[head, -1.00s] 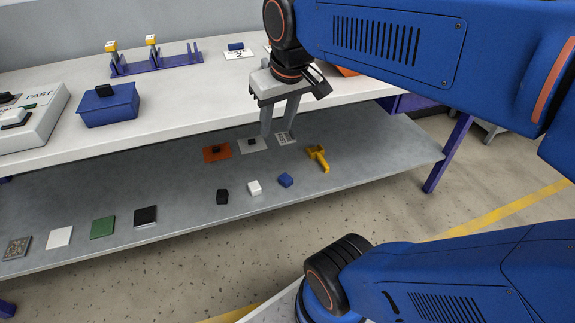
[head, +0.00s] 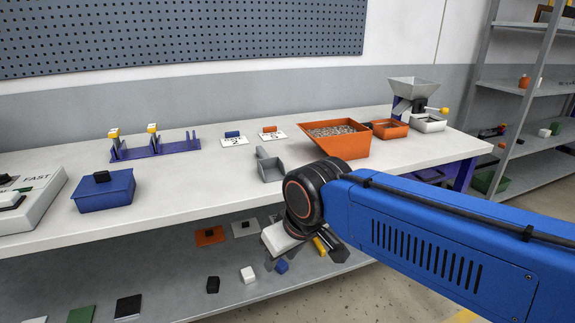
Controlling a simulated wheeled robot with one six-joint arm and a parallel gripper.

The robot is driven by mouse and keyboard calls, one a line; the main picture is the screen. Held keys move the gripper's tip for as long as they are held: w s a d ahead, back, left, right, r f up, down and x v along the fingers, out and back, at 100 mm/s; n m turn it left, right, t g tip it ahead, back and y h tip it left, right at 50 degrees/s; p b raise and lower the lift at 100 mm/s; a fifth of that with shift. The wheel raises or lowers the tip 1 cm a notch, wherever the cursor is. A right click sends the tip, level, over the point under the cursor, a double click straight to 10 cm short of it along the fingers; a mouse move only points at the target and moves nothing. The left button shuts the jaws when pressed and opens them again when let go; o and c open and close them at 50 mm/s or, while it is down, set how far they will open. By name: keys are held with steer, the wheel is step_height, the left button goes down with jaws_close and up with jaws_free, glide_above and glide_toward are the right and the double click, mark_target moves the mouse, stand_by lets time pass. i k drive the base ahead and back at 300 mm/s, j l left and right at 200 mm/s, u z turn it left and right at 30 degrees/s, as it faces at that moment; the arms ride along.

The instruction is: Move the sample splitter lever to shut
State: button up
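The sample splitter (head: 414,92) stands at the far right end of the bench, a grey hopper on a blue stand. Its lever ends in a yellow knob (head: 444,111) and points out to the right. An orange tray (head: 390,129) and a white tray (head: 428,124) sit under and beside it. My gripper (head: 273,262) is low at the bench's front edge, far to the left of the splitter and apart from it. My own wrist largely hides its fingers, so their opening is unclear.
A large orange bin (head: 337,138) of small pieces stands left of the splitter, with a grey scoop (head: 269,166) beside it. A blue box (head: 105,190) and purple rack (head: 155,147) are farther left. The lower shelf (head: 180,280) holds small blocks and plates.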

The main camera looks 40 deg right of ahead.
mark_target(444, 110)
steer(key=z, duration=2)
